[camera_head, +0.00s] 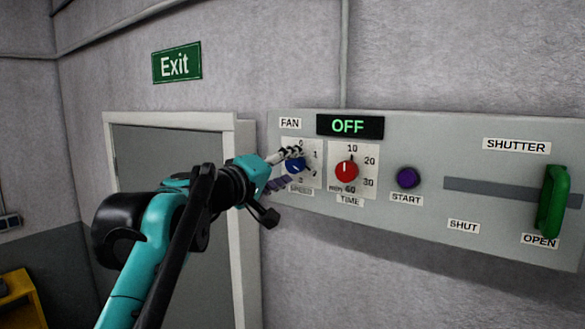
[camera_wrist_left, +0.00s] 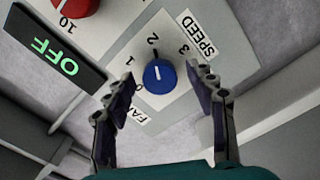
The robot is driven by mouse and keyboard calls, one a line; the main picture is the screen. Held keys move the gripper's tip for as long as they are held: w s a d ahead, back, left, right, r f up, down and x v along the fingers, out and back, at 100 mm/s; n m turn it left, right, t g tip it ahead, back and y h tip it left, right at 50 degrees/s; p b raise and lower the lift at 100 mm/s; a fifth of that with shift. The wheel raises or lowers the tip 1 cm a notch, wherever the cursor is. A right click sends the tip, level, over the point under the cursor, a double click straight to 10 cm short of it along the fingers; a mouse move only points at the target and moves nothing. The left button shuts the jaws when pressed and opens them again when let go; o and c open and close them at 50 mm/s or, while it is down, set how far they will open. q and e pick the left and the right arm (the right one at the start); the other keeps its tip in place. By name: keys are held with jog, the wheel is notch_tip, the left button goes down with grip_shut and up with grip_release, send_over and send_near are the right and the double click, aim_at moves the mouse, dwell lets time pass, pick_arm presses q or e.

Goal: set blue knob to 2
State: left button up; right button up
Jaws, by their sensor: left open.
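The blue knob (camera_head: 295,165) sits on the fan speed dial at the left of the grey wall panel. In the left wrist view the blue knob (camera_wrist_left: 160,77) shows a white mark that seems to line up toward the 2 among the dial numbers 0 to 3. My left gripper (camera_head: 281,168) is at the dial and partly covers it in the head view. In the left wrist view the left gripper (camera_wrist_left: 163,87) is open, one finger on each side of the knob with visible gaps. My right gripper is not in view.
Right of the dial are a red time knob (camera_head: 346,170), a purple start button (camera_head: 407,178) and a green shutter handle (camera_head: 553,202) at the OPEN end of its slot. A display (camera_head: 350,126) above reads OFF. A door frame (camera_head: 240,220) stands left of the panel.

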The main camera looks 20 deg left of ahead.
pick_arm(q)
jog(key=v, duration=1.1)
jog(key=shift+s+d, duration=0.1)
jog(key=s+d+f+m+g+b, duration=0.25)
jog(key=f+b, duration=0.45)
jog(key=f, duration=0.9)
jog(key=s+d+f+m+g+b, duration=0.1)
jog(key=d+f+g+b, duration=0.15)
jog(key=f+b, duration=0.9)
jog(key=s+d+f+m+g+b, duration=0.1)
jog(key=d+f+m+g+b, duration=0.15)
jog(key=f, duration=1.85)
jog(key=s+a+f+y+b, duration=0.1)
jog(key=f+b, duration=0.5)
jog(key=f, duration=0.7)
jog(key=s+a+f+m+g+y+b, duration=0.1)
jog(key=s+f+y+b, duration=0.2)
jog(key=f, duration=1.1)
jog(key=s+a+f+m+g+y+b, duration=0.1)
jog(key=s+f+b, duration=0.5)
jog(key=f, duration=0.8)
jog(key=a+y+b, duration=0.1)
jog(key=b, duration=0.2)
jog(key=shift+f, duration=0.15)
